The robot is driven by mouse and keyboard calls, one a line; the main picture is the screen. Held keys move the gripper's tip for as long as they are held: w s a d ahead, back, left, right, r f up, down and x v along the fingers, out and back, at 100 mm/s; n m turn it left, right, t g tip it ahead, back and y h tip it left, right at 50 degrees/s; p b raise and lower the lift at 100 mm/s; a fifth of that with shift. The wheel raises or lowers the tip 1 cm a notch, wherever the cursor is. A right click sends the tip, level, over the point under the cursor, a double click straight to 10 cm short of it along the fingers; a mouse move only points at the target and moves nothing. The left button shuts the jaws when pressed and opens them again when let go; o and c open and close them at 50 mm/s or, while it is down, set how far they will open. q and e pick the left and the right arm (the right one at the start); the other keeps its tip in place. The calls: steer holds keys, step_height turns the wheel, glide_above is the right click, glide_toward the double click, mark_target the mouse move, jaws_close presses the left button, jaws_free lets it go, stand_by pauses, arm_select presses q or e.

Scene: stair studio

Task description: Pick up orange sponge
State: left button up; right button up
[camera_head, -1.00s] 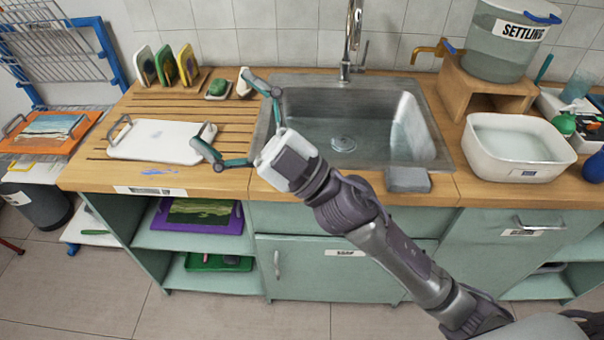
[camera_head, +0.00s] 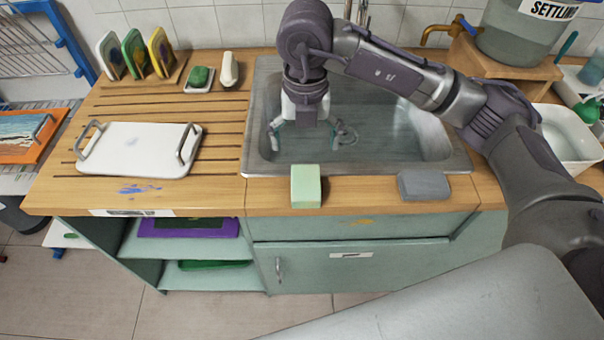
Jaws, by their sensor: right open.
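I see no sponge that is clearly orange. A pale green sponge-like block (camera_head: 306,187) lies on the wooden counter at the front rim of the sink. A grey block (camera_head: 424,185) lies to its right. My right gripper (camera_head: 305,138) points down over the sink basin (camera_head: 390,135), behind the green block and apart from it. Its fingers are spread and nothing shows between them. The wrist and arm hide the back of the sink and most of the tap. My left gripper is not in view.
A white tray with handles (camera_head: 138,150) lies on the slatted drainboard at left. Behind it are a rack of coloured pads (camera_head: 135,55), a green soap on a dish (camera_head: 200,77) and a white object (camera_head: 229,69). A white tub (camera_head: 566,135) stands at right.

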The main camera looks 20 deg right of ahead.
glide_above(306, 181)
step_height(306, 181, down, 5)
steer(key=shift+r+p, duration=0.1)
steer(key=shift+p, duration=0.25)
step_height(306, 181, down, 3)
steer(key=shift+r+p, duration=0.1)
steer(key=shift+p, duration=0.5)
step_height(306, 181, down, 3)
steer(key=shift+s+r+p, duration=0.1)
steer(key=shift+p, duration=0.25)
steer(key=shift+f, duration=0.55)
steer(key=c, duration=0.7)
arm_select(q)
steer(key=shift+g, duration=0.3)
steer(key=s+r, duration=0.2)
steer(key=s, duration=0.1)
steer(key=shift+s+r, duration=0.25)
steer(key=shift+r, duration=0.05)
arm_select(e)
steer(key=shift+c, duration=1)
steer(key=shift+r, duration=0.1)
